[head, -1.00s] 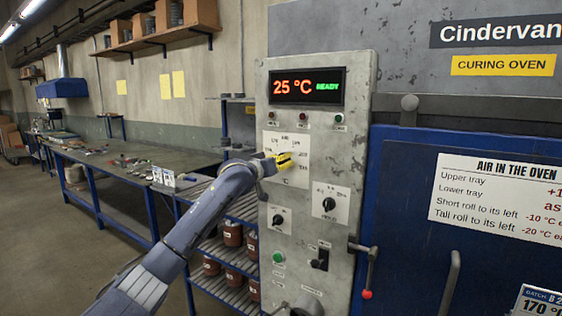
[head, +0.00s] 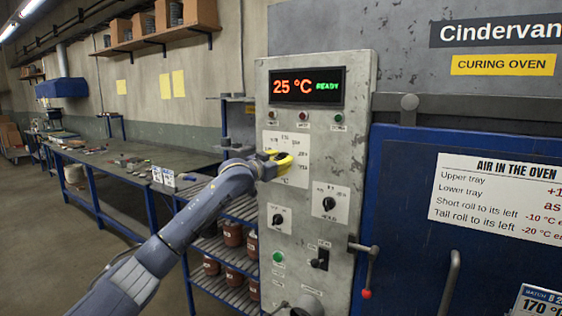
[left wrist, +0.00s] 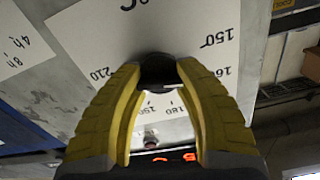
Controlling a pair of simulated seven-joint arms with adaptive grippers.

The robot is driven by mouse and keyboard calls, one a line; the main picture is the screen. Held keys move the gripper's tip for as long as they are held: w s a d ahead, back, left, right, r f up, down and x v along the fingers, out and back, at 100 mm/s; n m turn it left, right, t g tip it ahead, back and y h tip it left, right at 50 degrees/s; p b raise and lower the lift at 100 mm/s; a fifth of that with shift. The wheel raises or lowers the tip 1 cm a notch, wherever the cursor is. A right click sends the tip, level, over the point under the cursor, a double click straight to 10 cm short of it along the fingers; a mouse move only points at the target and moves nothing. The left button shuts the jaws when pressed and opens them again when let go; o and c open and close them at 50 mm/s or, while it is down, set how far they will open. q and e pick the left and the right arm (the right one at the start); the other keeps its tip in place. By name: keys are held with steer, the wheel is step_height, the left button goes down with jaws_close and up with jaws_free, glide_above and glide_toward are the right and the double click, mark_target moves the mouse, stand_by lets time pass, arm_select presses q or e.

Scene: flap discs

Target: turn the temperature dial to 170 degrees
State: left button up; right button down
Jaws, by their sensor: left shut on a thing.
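The black temperature dial (left wrist: 158,72) sits on a white scale plate (head: 300,148) on the oven's grey control panel. In the head view my gripper hides the dial. My left gripper (head: 284,160) has yellow fingers and is shut on the dial, with one finger on each side of it in the left wrist view (left wrist: 158,80). That view shows scale numbers including 150, 180 and 210 upside down or tilted. I cannot tell which number the dial points to. The display (head: 306,87) reads 25 °C and READY. My right gripper is not in view.
Two smaller black knobs (head: 329,204) (head: 279,220) sit below the dial, with a green button (head: 279,257) and a black switch (head: 320,259). A lever with a red tip (head: 367,270) sticks out beside the blue oven door (head: 400,200). Shelves with jars (head: 233,235) stand left of the panel.

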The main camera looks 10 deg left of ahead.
arm_select(q)
steer(key=m, duration=0.4)
steer(key=shift+r+m, duration=0.3)
steer(key=shift+r, duration=0.05)
steer(key=shift+s+d+f+m, duration=0.1)
steer(key=shift+d+m, duration=0.05)
steer(key=shift+m, duration=1.65)
steer(key=o, duration=1)
steer(key=shift+d, duration=0.1)
steer(key=o, duration=0.4)
steer(key=shift+f, duration=0.15)
